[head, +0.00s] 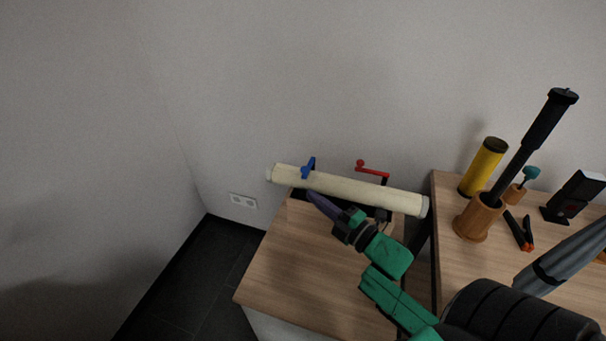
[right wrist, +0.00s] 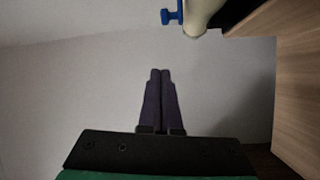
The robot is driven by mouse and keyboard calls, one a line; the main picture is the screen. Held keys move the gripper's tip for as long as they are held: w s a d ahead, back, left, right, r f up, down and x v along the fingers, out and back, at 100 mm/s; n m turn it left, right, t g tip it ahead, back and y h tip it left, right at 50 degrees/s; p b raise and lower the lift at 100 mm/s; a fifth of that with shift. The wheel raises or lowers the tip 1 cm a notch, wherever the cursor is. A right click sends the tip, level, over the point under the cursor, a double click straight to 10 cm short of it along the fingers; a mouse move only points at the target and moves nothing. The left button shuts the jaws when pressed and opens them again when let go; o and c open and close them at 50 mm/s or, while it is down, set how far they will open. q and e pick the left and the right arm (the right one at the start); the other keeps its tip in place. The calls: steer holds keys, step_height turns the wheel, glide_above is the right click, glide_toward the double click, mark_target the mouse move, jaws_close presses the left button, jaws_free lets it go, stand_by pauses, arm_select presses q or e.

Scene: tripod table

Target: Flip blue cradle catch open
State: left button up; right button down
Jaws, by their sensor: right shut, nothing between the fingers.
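The blue catch (head: 308,168) sits at the left part of a cream tube (head: 350,187) that lies in a dark cradle (head: 299,194) on the wooden table. The blue catch also shows at the top of the right wrist view (right wrist: 171,17), next to the tube's end (right wrist: 199,14). A red catch (head: 373,171) stands up behind the tube, farther right. My right gripper (head: 312,196) is shut and empty, with its purple fingers in front of the tube, just below the blue catch in the head view. I cannot tell whether they touch the tube. My left gripper is not in view.
On the right table stand a yellow cylinder (head: 484,167), a wooden cup (head: 477,220) with a black pole (head: 533,138), a clamp (head: 520,232) and a black device (head: 573,196). The left table's front (head: 300,260) is clear. A wall is behind.

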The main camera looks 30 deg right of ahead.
steer(key=f+p+x, duration=0.1)
steer(key=x, duration=0.9)
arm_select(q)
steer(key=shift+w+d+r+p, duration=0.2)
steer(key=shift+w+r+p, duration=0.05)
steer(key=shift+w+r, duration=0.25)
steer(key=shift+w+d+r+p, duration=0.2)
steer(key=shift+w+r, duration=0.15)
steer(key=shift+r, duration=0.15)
arm_select(e)
steer(key=d, duration=0.4)
steer(key=shift+s+d, duration=0.1)
steer(key=shift+s, duration=0.1)
